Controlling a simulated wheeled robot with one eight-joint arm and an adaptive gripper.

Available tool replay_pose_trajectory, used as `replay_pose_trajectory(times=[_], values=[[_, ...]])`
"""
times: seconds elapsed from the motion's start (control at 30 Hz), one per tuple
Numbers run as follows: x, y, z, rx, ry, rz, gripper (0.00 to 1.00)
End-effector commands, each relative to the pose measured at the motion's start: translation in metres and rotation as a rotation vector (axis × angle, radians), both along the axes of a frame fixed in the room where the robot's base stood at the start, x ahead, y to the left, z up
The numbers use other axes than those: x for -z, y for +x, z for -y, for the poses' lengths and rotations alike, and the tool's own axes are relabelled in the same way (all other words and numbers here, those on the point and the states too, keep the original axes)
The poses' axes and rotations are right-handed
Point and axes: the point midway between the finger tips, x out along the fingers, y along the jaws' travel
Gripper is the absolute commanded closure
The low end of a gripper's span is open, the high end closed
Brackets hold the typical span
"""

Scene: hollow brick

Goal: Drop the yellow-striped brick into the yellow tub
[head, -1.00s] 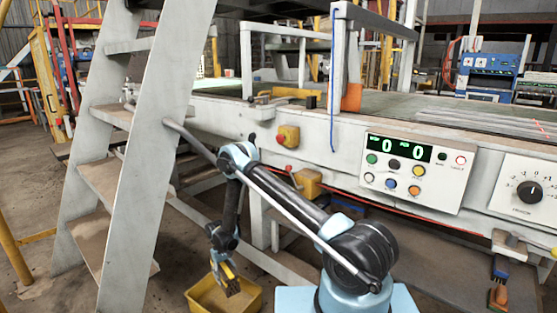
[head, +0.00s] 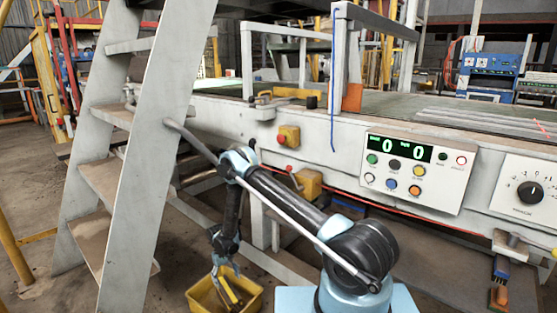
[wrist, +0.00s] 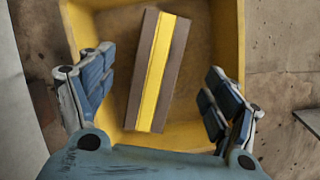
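The yellow tub (head: 254,302) stands on the floor at the bottom of the head view; its inside and rim (wrist: 240,40) fill most of the wrist view. The brown brick with a yellow stripe (wrist: 159,72) lies slightly tilted across the wrist view, within the tub's outline. It also shows low in the tub's opening in the head view (head: 231,292). My gripper (wrist: 157,82) is open above the tub, its fingers on either side of the brick with gaps to both. I cannot tell whether the brick rests on the tub's floor or is still falling.
A grey step ladder (head: 145,150) stands left of the tub. A white conveyor frame with a control panel (head: 413,172) runs behind my arm. A metal bar (head: 270,212) slopes past the arm. Bare concrete floor surrounds the tub.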

Motion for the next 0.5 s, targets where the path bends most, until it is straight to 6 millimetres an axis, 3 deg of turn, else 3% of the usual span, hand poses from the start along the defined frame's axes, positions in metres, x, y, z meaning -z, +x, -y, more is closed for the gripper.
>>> replay_pose_trajectory(times=[0.27, 0.5], values=[[-0.002, 0.001, 0.000, 0.000, 0.001, 0.001, 0.19], [-0.028, 0.008, -0.005, 0.000, 0.000, 0.000, 0.19]])
